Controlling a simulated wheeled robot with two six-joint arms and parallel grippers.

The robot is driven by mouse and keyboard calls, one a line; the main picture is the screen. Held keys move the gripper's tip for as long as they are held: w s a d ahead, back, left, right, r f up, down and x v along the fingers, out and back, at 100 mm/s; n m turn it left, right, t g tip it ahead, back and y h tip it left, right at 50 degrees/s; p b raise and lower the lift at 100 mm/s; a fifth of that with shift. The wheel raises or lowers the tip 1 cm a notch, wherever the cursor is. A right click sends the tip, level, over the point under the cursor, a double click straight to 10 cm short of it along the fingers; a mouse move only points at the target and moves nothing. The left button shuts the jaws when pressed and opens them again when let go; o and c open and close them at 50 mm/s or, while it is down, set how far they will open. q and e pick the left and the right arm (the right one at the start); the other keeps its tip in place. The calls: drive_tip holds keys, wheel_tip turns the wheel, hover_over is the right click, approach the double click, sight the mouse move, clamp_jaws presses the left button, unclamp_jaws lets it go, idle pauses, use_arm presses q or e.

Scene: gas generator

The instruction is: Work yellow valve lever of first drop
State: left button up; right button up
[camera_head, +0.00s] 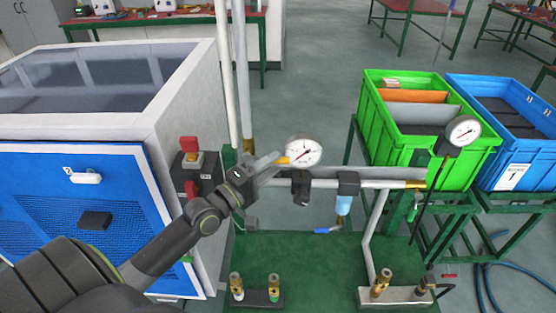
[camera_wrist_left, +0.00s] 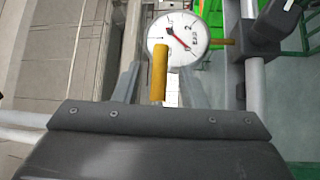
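The yellow valve lever (camera_head: 284,160) is a short bar just left of a round white pressure gauge (camera_head: 304,150). In the left wrist view the yellow lever (camera_wrist_left: 159,72) points up the picture, with the gauge (camera_wrist_left: 178,38) behind its tip. My left gripper (camera_head: 268,164) is at the lever. In the left wrist view its two fingers (camera_wrist_left: 161,84) stand apart, one on each side of the lever, with visible gaps. The valve body below the lever is hidden by the gripper. My right gripper is in neither view.
A horizontal pipe (camera_head: 325,183) runs right from the gripper, with a blue-handled valve (camera_head: 328,231) below. A white cabinet with a blue door (camera_head: 70,190) stands at left, near my arm. A second gauge (camera_head: 464,131), a green crate (camera_head: 440,165) and a blue crate (camera_head: 510,172) are at right.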

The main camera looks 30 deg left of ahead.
use_arm(q)
drive_tip(key=shift+x, duration=1.35)
clamp_jaws()
